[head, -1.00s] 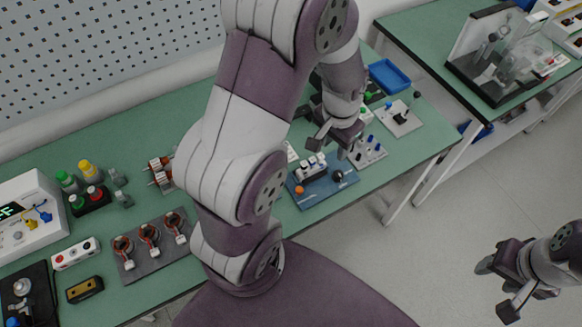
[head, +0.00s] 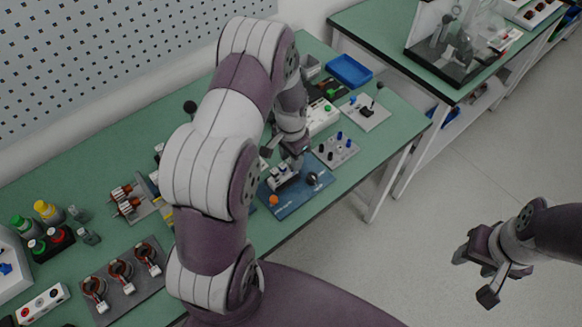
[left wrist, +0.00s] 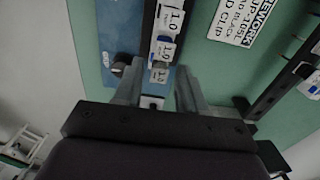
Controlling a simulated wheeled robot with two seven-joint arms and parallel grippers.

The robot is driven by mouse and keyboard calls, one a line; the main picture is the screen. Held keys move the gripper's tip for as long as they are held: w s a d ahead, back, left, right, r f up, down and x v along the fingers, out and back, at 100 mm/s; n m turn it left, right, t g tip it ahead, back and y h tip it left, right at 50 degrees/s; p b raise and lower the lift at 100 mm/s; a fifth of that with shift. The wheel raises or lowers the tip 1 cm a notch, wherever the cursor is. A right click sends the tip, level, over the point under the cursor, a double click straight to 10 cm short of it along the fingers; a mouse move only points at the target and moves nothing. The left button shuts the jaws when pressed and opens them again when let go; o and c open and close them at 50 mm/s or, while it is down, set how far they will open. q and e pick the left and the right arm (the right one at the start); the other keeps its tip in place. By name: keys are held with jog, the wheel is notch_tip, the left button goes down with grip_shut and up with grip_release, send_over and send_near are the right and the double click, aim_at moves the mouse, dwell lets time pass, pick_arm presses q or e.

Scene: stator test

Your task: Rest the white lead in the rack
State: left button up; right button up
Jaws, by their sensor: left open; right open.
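My left gripper (head: 283,157) is open above a blue board (head: 302,200) on the green bench. On the board a dark strip carries several small white blocks (head: 283,178). In the left wrist view the blocks are labelled "1.0" (left wrist: 165,50), and the lowest one lies between the two open fingers (left wrist: 158,92) as seen from the camera. I cannot tell whether the fingers touch it. A second dark rail with white clips (left wrist: 300,70) lies at the right of that view. I cannot single out the white lead or the rack. My right gripper (head: 474,277) is open and empty over the floor.
A panel with blue and black posts (head: 337,150) stands right of the blue board. A blue tray (head: 349,70) is at the bench's far end. Copper-coil parts (head: 120,275) lie front left. A printed sign (left wrist: 240,20) lies beside the board. Floor is clear at right.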

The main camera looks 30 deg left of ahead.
pick_arm(q)
jog(key=shift+s, duration=0.2)
grip_shut()
notch_tip(320, 180, up, 4)
jog(key=p, duration=0.4)
jog(key=shift+r, duration=0.25)
jog(key=shift+f, duration=0.1)
